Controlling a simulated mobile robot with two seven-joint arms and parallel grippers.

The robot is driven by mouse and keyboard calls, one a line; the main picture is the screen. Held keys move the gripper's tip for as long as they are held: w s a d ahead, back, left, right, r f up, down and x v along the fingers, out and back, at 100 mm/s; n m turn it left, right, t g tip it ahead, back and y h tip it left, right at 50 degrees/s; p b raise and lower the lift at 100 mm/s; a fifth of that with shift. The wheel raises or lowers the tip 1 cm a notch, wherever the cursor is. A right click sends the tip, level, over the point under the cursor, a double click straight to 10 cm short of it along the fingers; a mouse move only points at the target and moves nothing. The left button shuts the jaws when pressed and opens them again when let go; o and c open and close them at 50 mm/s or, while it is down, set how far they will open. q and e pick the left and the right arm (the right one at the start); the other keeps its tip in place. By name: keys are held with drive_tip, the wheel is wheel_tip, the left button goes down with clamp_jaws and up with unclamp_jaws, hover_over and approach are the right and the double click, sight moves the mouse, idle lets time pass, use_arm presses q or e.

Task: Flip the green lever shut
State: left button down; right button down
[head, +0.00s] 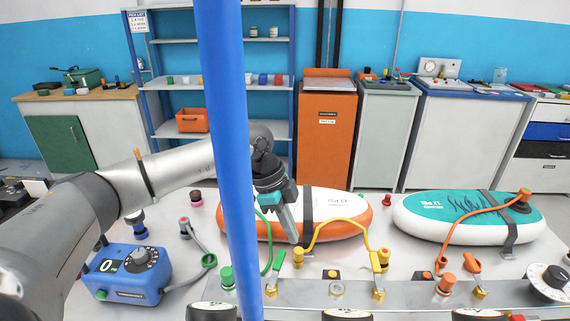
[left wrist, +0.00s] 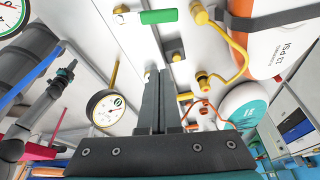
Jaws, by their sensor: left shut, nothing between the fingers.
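The green lever (left wrist: 158,16) shows at the top of the left wrist view, lying sideways from a pale fitting at its left end. My left gripper (head: 294,238) points down above the front panel, just right of the pole. In the left wrist view its two fingers (left wrist: 158,76) are together with nothing between them. The fingertips appear apart from the green lever.
The metal panel (head: 405,293) carries a yellow lever (head: 380,265), an orange lever (head: 474,264) and a green knob (head: 227,278). Behind it lie an orange-edged board (head: 345,222) and a teal board (head: 445,212). A blue pump box (head: 128,275) stands left. The pole blocks the centre-left.

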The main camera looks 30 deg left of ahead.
sight(283, 255)
use_arm(q)
drive_tip(key=s+x, duration=0.1)
drive_tip(key=x, duration=0.8)
drive_tip(key=a, duration=0.3)
drive_tip(key=shift+a+r+b, duration=0.15)
drive_tip(key=shift+a+b, duration=0.15)
drive_tip(key=shift+a, duration=0.1)
use_arm(e)
drive_tip(key=shift+w+f, duration=0.35)
drive_tip(key=shift+r, duration=0.1)
use_arm(q)
drive_tip(key=p, duration=0.1)
drive_tip(key=s+r+n+p, duration=0.1)
drive_tip(key=p, duration=0.1)
drive_tip(key=shift+a+n+t+p, duration=0.2)
drive_tip(key=shift+n+t+p, duration=0.1)
drive_tip(key=shift+f, duration=0.2)
use_arm(e)
drive_tip(key=r, duration=0.3)
drive_tip(key=shift+s+d, duration=0.3)
